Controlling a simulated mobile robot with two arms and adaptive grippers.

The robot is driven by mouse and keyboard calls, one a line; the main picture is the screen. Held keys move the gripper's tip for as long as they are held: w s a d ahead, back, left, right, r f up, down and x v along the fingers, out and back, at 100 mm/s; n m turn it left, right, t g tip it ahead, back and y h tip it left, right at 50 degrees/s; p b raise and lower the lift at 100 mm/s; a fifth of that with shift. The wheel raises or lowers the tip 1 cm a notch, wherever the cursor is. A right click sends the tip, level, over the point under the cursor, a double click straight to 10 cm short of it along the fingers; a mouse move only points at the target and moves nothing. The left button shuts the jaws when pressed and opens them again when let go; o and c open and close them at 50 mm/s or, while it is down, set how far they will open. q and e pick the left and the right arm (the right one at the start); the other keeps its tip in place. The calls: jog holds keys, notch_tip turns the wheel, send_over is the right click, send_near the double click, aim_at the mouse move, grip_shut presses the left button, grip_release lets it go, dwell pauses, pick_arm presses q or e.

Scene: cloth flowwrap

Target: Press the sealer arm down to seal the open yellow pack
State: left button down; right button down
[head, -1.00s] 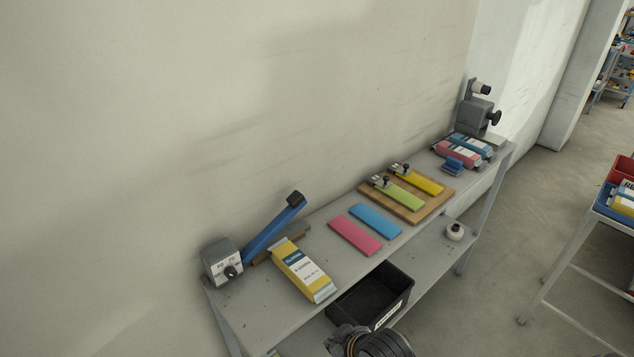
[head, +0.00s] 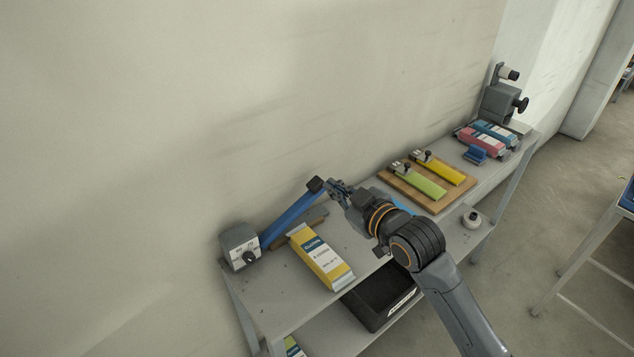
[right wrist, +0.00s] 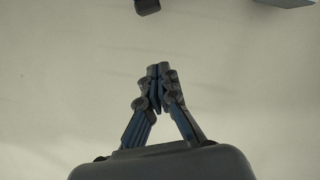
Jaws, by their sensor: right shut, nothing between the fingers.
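The sealer has a grey control box (head: 239,246) with a dial. Its blue sealer arm (head: 290,218) is raised, slanting up to a black handle (head: 317,185). The yellow pack (head: 322,260) lies on the bench with its far end at the sealer's base bar (head: 300,229). Whether its end is open is too small to tell. My right gripper (head: 337,187) is shut and empty, close beside the handle on its right; I cannot tell if they touch. In the right wrist view the shut fingertips (right wrist: 158,70) point at the wall. My left gripper is not in view.
A wooden board (head: 425,188) with green and yellow strips lies further along the bench (head: 280,300). A black bin (head: 380,300) sits below. My right arm hides the bench middle. The wall is close behind.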

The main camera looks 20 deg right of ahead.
jog(key=shift+s, duration=0.1)
jog(key=w+f+p, duration=0.3)
jog(key=w+f, duration=0.3)
jog(key=w, duration=0.4)
jog(key=shift+a+p, duration=0.3)
jog(key=shift+a, duration=0.15)
